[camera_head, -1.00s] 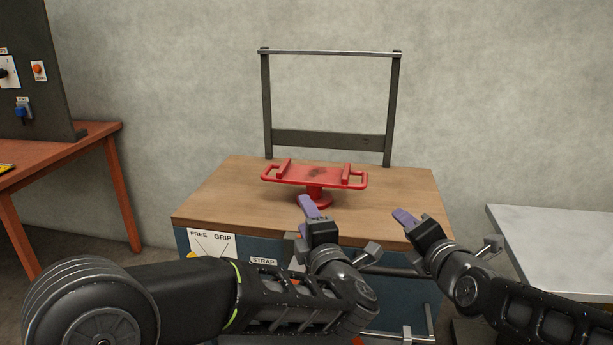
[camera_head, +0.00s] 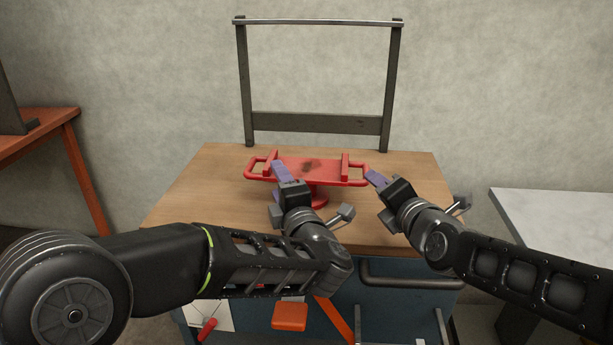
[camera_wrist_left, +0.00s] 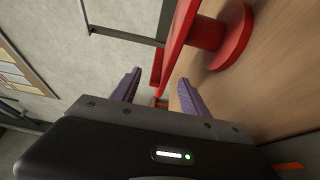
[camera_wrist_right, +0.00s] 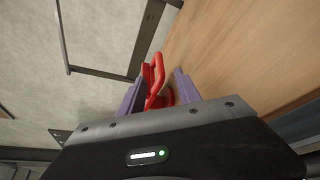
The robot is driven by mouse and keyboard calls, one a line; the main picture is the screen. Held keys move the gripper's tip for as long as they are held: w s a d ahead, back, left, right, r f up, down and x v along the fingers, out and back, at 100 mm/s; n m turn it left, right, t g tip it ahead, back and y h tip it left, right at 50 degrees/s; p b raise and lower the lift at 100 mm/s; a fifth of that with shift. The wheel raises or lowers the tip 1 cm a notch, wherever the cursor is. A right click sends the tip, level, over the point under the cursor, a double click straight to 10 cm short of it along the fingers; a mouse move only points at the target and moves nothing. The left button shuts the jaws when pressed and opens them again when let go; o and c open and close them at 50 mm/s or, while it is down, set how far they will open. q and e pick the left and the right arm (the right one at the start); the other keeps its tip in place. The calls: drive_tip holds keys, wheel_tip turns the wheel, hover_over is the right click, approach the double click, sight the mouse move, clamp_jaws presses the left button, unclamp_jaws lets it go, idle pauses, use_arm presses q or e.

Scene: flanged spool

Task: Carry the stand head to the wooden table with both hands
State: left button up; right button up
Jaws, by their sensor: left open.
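The red stand head (camera_head: 325,172) stands upright on its round foot on a wood-topped bench (camera_head: 205,195). It has a loop handle at each end. My left gripper (camera_head: 279,170) is open near the left handle and hides part of it. In the left wrist view, red parts of the stand head (camera_wrist_left: 232,40) lie beyond and beside the parted purple fingers. My right gripper (camera_head: 374,177) is at the right handle. In the right wrist view its fingers are apart, with the red handle (camera_wrist_right: 157,72) between or just beyond them. I cannot tell whether it touches.
A dark upright frame (camera_head: 315,123) rises at the bench's back, before a grey wall. The bench front has a dark rail (camera_head: 410,275). A pale grey table (camera_head: 560,220) is at the right, and an orange-red table (camera_head: 45,135) at the left. Bare wood surrounds the stand head.

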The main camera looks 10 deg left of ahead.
sight(269, 160)
use_arm(q)
drive_tip(key=shift+x, duration=3.85)
use_arm(e)
drive_tip(key=shift+x, duration=3.85)
use_arm(q)
drive_tip(key=shift+c, duration=0.2)
use_arm(e)
drive_tip(key=shift+c, duration=0.2)
use_arm(q)
drive_tip(key=c, duration=0.7)
use_arm(e)
drive_tip(key=c, duration=0.7)
use_arm(q)
clamp_jaws()
use_arm(e)
clamp_jaws()
drive_tip(key=shift+d+f, duration=0.1)
drive_tip(key=shift+f, duration=0.05)
use_arm(q)
drive_tip(key=shift+r, duration=0.3)
use_arm(e)
drive_tip(key=shift+r, duration=0.25)
